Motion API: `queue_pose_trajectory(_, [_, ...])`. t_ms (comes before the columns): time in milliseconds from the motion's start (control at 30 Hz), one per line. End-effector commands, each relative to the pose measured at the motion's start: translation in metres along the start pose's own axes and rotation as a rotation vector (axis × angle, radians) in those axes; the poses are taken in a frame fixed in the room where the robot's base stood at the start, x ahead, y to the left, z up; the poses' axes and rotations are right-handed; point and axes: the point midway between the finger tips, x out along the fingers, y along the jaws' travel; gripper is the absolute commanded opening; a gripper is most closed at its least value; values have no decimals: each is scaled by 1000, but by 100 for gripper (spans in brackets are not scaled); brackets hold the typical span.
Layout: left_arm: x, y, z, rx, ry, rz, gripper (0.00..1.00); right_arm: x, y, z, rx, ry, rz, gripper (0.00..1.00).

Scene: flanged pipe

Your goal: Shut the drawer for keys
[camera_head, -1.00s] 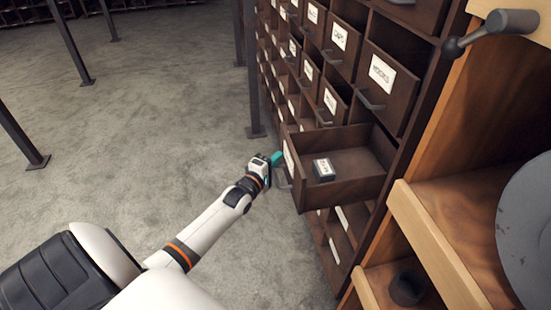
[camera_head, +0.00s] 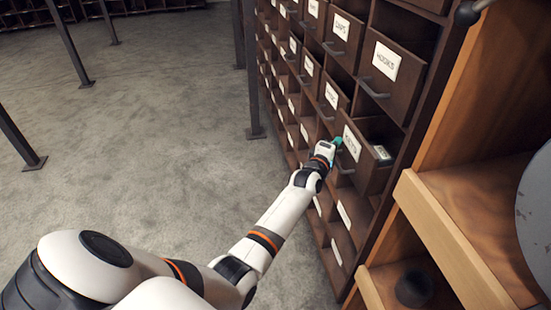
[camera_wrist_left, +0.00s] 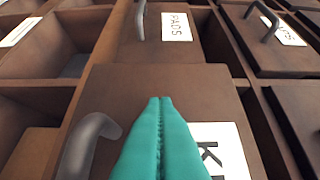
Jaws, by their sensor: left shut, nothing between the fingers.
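The keys drawer (camera_head: 373,178) sticks partly out of the dark wooden cabinet, with a white label and a grey handle on its front. In the left wrist view its front (camera_wrist_left: 110,90) fills the middle, with a label starting with "K" partly hidden by my fingers. A small box (camera_head: 382,153) shows inside the drawer. My left gripper (camera_head: 338,142) is shut and empty, its teal fingertips at the drawer front beside the label. In the left wrist view the fingers (camera_wrist_left: 161,105) lie between the handle (camera_wrist_left: 88,143) and the label; contact is hard to tell. My right gripper is out of view.
A "HOOKS" drawer (camera_head: 388,75) sits above, and a "PADS" drawer (camera_wrist_left: 160,40) shows in the wrist view. A wooden bench or shelf (camera_head: 455,240) with a dark cup (camera_head: 413,288) stands at right. The carpet floor at left is open, with thin dark posts.

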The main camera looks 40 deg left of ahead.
Motion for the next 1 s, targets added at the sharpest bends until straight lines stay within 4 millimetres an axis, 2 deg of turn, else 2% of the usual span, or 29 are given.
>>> queue_pose_trajectory(33, [8, 3, -9, -4, 2, -2, 0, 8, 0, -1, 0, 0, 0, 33])
queue_pose_trajectory(300, [30, 2, -30, -1, 1, 0, 0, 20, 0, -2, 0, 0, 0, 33])
queue_pose_trajectory(1000, [36, -4, -37, 0, 2, -6, 0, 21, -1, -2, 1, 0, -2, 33])
